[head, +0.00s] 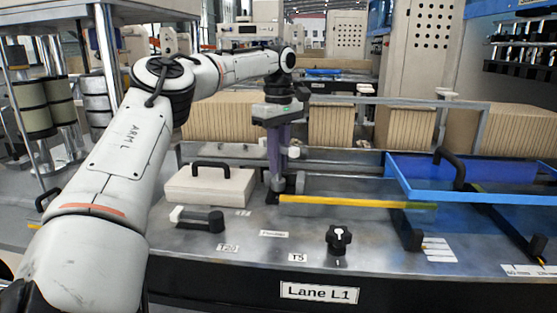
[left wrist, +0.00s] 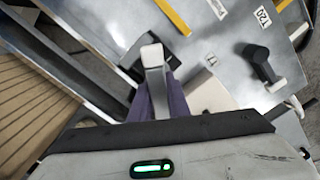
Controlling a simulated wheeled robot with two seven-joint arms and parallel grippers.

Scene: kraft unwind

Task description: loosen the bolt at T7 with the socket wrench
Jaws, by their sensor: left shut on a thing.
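In the left wrist view the tool's pale squared end stands out between the fingers. In the head view the tool's lower end (head: 277,185) is at or just above the deck, beside the left end of a yellow strip; I cannot tell if it touches. No bolt can be made out there, and I cannot read a T7 label. My right gripper is not in view.
A beige box with a black handle (head: 210,187) and a black lever with a white end (head: 198,218) are left of the gripper. A black knob (head: 339,240) stands in front, near the T5 label (head: 297,257). A blue tray (head: 470,180) is at right. Cardboard stacks (head: 225,117) stand behind.

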